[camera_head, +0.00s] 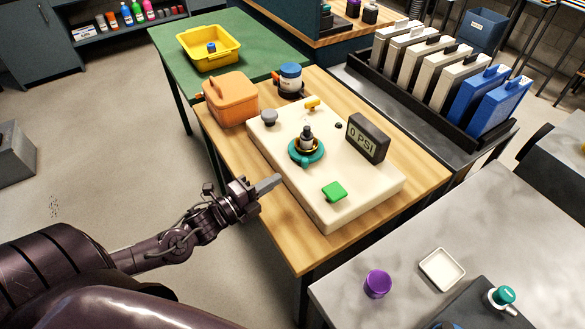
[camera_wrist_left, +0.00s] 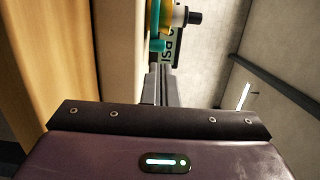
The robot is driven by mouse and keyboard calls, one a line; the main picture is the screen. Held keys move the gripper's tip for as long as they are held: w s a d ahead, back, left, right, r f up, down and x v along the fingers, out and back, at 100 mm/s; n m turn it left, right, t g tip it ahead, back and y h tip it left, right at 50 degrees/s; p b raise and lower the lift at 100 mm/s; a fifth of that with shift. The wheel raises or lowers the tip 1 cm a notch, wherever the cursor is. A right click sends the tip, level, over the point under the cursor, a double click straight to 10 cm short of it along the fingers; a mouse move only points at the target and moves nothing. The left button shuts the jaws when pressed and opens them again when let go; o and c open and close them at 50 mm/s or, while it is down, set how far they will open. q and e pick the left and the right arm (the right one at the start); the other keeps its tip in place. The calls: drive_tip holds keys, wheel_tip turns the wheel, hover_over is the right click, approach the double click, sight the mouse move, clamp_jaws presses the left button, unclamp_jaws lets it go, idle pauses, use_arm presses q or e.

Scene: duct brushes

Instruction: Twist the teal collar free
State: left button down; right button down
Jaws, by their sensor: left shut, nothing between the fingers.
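The teal collar (camera_head: 306,153) is a ring around the base of a dark and silver fitting (camera_head: 306,137) that stands on a cream panel box (camera_head: 345,200). A small tab sticks out from the collar toward the front. In the left wrist view part of the collar (camera_wrist_left: 157,46) shows at the top, beside a yellow-brass part and the fitting's dark tip (camera_wrist_left: 194,17). My left gripper (camera_head: 268,184) is shut and empty at the box's left edge, apart from the collar and to its lower left. In the wrist view its fingers (camera_wrist_left: 160,85) point toward the collar area. My right gripper is not in view.
The box also carries a gauge reading 0 PSI (camera_head: 368,138), a green button (camera_head: 334,191), a grey knob (camera_head: 269,117) and a yellow handle (camera_head: 312,104). An orange case (camera_head: 231,99) and a blue-topped canister (camera_head: 290,80) stand behind it on the wooden table (camera_head: 425,172).

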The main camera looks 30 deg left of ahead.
sight(300, 178)
use_arm(q)
drive_tip(key=x, duration=0.6)
drive_tip(key=shift+w+d+p, duration=0.15)
drive_tip(key=shift+w+p, duration=0.15)
drive_tip(key=shift+p, duration=0.05)
drive_tip(key=shift+w+d+n+t+y+p, duration=0.1)
drive_tip(key=shift+d+n+t+y+p, duration=0.5)
drive_tip(key=shift+y, duration=0.5)
drive_tip(key=shift+w+d+g, duration=0.1)
drive_tip(key=shift+d+g, duration=0.2)
drive_tip(key=shift+d, duration=0.3)
drive_tip(key=shift+a+f, duration=0.1)
drive_tip(key=shift+a, duration=0.05)
